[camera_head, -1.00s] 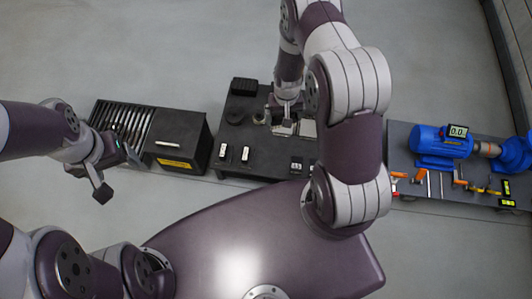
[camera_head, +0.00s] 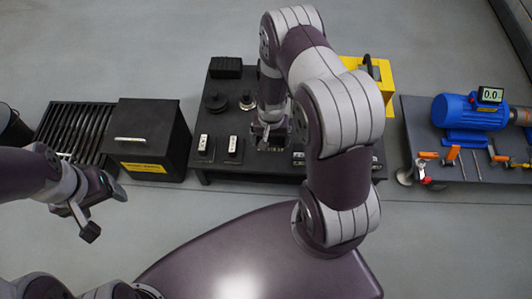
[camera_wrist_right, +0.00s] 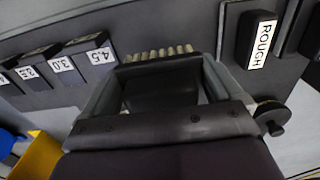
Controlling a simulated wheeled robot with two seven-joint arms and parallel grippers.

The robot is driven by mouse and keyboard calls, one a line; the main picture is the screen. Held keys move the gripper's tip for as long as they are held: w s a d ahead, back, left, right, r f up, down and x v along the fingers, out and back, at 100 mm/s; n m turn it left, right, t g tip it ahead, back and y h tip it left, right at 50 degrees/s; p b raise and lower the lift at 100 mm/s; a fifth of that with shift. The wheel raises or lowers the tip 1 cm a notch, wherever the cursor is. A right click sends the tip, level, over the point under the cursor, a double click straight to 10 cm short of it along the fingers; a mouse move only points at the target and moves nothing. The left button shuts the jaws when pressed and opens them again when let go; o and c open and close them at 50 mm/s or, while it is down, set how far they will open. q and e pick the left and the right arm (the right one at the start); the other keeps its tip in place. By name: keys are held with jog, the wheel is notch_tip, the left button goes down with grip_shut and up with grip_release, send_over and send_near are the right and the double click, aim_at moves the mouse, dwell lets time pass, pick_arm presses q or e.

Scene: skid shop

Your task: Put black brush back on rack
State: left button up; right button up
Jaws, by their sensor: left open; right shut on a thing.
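The black brush (camera_wrist_right: 160,90) shows in the right wrist view as a dark body with a row of tan bristles along its far edge. My right gripper (camera_wrist_right: 158,75) is shut on it, a finger on each side. In the head view my right gripper (camera_head: 268,133) is over the front half of the black bench (camera_head: 270,172), and the brush is hard to make out there. I cannot clearly tell which part is the rack. My left gripper (camera_head: 105,212) is open and empty, over the floor at left.
Labelled black blocks (camera_head: 233,147) stand along the bench front. A "ROUGH" block (camera_wrist_right: 260,40) and numbered blocks (camera_wrist_right: 92,55) flank the right gripper. A black box (camera_head: 148,135), slatted grate (camera_head: 75,130), yellow box (camera_head: 375,78) and blue motor (camera_head: 465,112) stand around.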

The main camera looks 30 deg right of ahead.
jog(key=shift+w+a+f, duration=0.1)
jog(key=shift+a+f, duration=0.4)
jog(key=shift+a, duration=0.1)
jog(key=shift+a+f+b, duration=0.15)
jog(key=shift+f+b, duration=0.1)
jog(key=shift+b, duration=0.1)
notch_tip(320, 180, down, 4)
jog(key=b, duration=0.3)
jog(key=shift+r, duration=0.35)
jog(key=shift+f, duration=0.1)
jog(key=o, duration=0.6)
